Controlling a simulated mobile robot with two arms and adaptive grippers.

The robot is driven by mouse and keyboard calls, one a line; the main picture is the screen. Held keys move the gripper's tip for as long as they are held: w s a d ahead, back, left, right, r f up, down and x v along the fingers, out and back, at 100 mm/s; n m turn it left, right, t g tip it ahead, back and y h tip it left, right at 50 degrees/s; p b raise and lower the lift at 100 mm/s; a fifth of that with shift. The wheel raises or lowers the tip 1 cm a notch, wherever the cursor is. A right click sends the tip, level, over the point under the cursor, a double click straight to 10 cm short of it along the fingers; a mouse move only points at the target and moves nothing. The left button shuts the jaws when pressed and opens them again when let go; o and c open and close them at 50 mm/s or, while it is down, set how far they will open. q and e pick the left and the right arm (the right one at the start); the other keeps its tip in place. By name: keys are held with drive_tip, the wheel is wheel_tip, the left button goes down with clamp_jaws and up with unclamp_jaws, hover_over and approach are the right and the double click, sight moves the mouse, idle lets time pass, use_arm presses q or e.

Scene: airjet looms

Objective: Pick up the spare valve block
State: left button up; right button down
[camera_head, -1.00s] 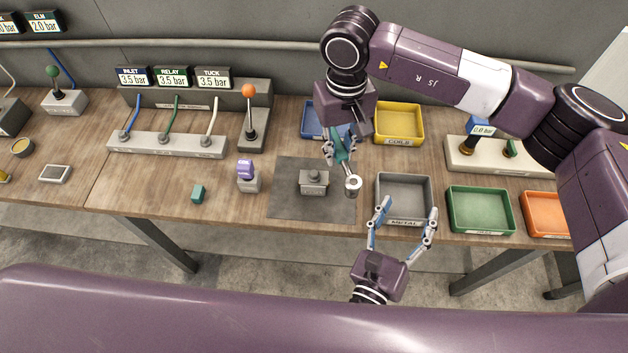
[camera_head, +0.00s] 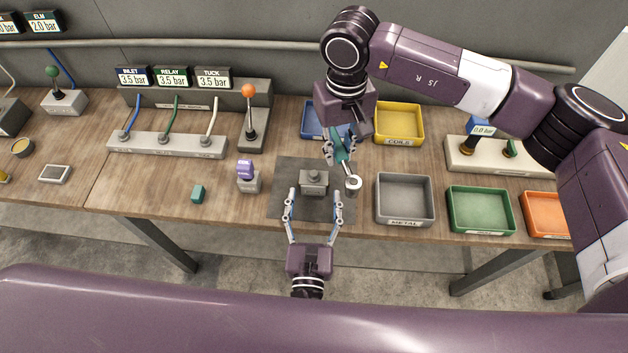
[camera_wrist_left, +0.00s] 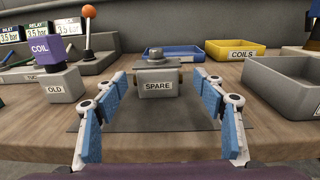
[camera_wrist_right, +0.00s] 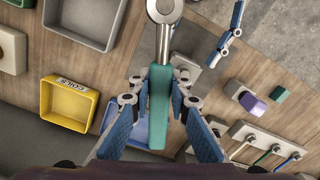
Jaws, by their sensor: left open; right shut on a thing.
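The spare valve block (camera_head: 313,182) is a small grey block with a round knob on top, upright on the dark mat (camera_head: 285,205). In the left wrist view its front reads SPARE (camera_wrist_left: 157,84). My left gripper (camera_head: 314,198) is open and empty at the near side of the block, its fingers spread toward either side of it. My right gripper (camera_head: 342,150) is shut on a teal-handled tool (camera_wrist_right: 161,105) with a metal shaft and round head. It holds the tool above the mat, right of the block.
A grey METAL tray (camera_head: 405,222) is right of the mat, with green (camera_head: 480,232) and orange (camera_head: 546,230) trays beyond. A yellow COILS tray (camera_head: 398,142) and blue tray (camera_head: 311,128) are behind. The OLD block with purple coil (camera_head: 246,172) and a teal block (camera_head: 197,194) are left.

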sight(313, 188)
use_arm(q)
drive_tip(key=w, duration=0.5)
drive_tip(key=shift+w+a+r, duration=0.15)
drive_tip(key=shift+w+a, duration=0.1)
drive_tip(key=shift+w, duration=0.1)
drive_tip(key=shift+s, duration=0.1)
drive_tip(key=shift+c, duration=1.3)
drive_tip(key=shift+r, duration=0.1)
drive_tip(key=c, duration=1.2)
drive_tip(key=shift+o, duration=0.2)
